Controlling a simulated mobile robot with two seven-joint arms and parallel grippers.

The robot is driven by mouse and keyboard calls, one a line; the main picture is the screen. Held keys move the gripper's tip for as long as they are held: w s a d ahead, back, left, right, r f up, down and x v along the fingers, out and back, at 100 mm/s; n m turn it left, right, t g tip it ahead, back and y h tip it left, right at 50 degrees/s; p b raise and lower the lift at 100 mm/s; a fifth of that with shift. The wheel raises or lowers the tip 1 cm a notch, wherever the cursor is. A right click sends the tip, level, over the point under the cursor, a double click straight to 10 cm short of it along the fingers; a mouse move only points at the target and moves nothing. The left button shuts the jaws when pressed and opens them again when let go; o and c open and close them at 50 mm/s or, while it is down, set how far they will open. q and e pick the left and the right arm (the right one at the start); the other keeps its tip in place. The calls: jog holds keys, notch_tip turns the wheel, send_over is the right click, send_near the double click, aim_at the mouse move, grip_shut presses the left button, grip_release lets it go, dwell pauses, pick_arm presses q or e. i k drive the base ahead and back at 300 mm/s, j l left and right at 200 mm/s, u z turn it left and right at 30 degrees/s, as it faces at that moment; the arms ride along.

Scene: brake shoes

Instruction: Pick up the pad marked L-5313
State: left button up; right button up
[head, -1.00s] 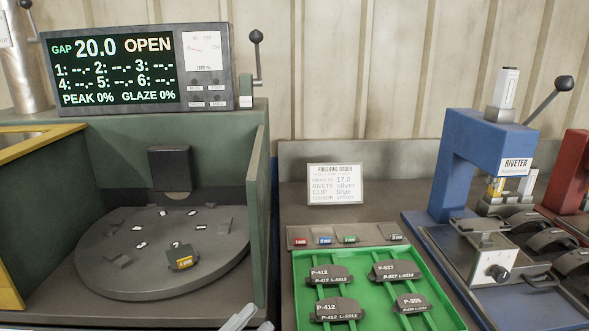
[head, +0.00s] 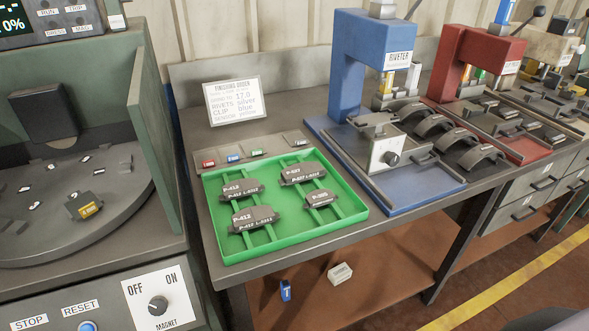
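Several dark brake pads lie in a green tray (head: 290,235) on the bench. The back left pad (head: 241,190) and front left pad (head: 254,218) both read P-412. The back right pad (head: 303,174) seems to read P-527, and the front right pad (head: 319,199) carries a shorter label. The small L-numbers are too blurred to tell which pad is L-5313. Neither of my grippers is in view.
A finishing order card (head: 236,101) stands behind the tray. A blue riveter (head: 348,60) is to the right. A round grinder table (head: 35,225) with a yellow-marked block (head: 84,206) is left, behind a green side wall (head: 152,130). Small boxes (head: 340,273) lie on the lower shelf.

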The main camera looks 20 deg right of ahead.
aim_at(319, 198)
jog(key=l+u, duration=0.15)
jog(key=l, duration=0.35)
jog(key=k+l+u, duration=0.1)
jog(key=l, duration=0.4)
jog(key=k+l+u, duration=0.15)
jog(key=l, duration=0.4)
jog(key=l+u, duration=0.1)
jog(key=l, duration=0.4)
jog(key=k+l+u, duration=0.15)
jog(key=l, duration=0.3)
